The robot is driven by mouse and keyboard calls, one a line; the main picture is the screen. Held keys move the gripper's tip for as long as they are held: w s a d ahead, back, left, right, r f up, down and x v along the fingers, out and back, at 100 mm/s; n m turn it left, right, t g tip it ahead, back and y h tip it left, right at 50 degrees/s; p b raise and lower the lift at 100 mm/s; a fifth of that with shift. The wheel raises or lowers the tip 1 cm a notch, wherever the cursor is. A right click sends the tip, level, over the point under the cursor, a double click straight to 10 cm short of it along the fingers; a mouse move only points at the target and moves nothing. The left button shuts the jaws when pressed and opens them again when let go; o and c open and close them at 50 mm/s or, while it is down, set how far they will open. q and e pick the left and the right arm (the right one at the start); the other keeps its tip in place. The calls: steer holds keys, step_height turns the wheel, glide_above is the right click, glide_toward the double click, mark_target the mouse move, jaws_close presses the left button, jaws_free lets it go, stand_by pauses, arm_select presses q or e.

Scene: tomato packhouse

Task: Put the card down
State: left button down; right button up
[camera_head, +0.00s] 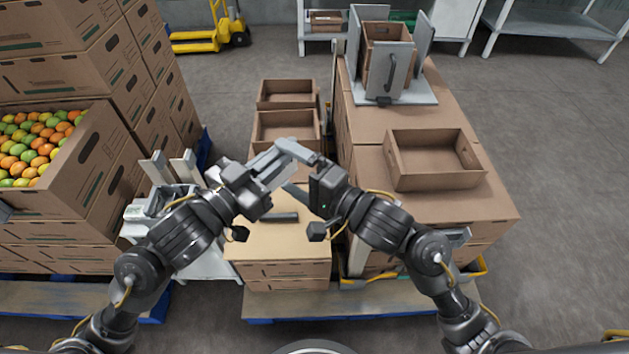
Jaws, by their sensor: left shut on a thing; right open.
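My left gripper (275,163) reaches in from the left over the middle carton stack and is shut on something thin. I cannot clearly make out the card there; it is hidden by or blends with the pale grey fingers. My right gripper (292,170) is open, with its fingers spread close beside the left fingertips. The two grippers' tips overlap in the picture, and I cannot tell whether they touch. Below them is the brown top of the middle carton stack (265,240), with a dark grey flat bar (283,217) on it.
Two open empty cartons (285,141) stand behind the grippers. On the right stack are another empty carton (437,183) and a grey fixture (388,88) holding a box. Tall cartons and a tomato-filled carton (87,160) stand left. The carton top's front is clear.

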steer(key=x, duration=0.3)
steer(key=c, duration=0.7)
arm_select(q)
steer(key=c, duration=1.3)
jaws_free()
arm_select(e)
steer(key=shift+c, duration=0.6)
